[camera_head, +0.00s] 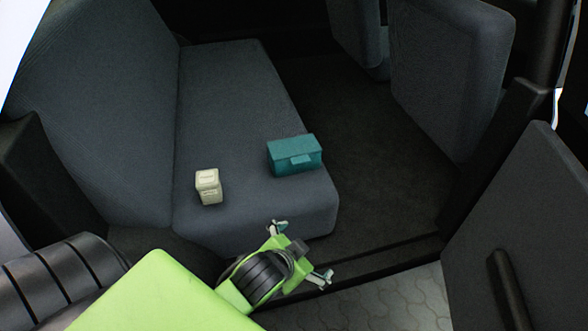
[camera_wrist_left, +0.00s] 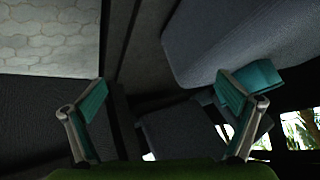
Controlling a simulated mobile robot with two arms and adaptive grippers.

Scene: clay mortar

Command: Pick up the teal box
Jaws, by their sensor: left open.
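The teal box (camera_head: 294,156) is a closed case with a latch. It sits on the grey seat cushion near its front end. In the left wrist view the teal box (camera_wrist_left: 263,76) shows at right, partly hidden behind a finger. My left gripper (camera_head: 300,252) is open and empty, just off the seat's near end, apart from the box and nearer the camera. Its two teal-padded fingers stand wide apart in the left wrist view (camera_wrist_left: 163,82). My right gripper is not in view.
A small cream container (camera_head: 208,187) stands on the seat (camera_head: 235,110), left of the teal box. The seat backrest (camera_head: 110,100) rises at left. Front seats (camera_head: 450,75) stand beyond a dark floor gap (camera_head: 350,130). An open door panel (camera_head: 520,240) is at right.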

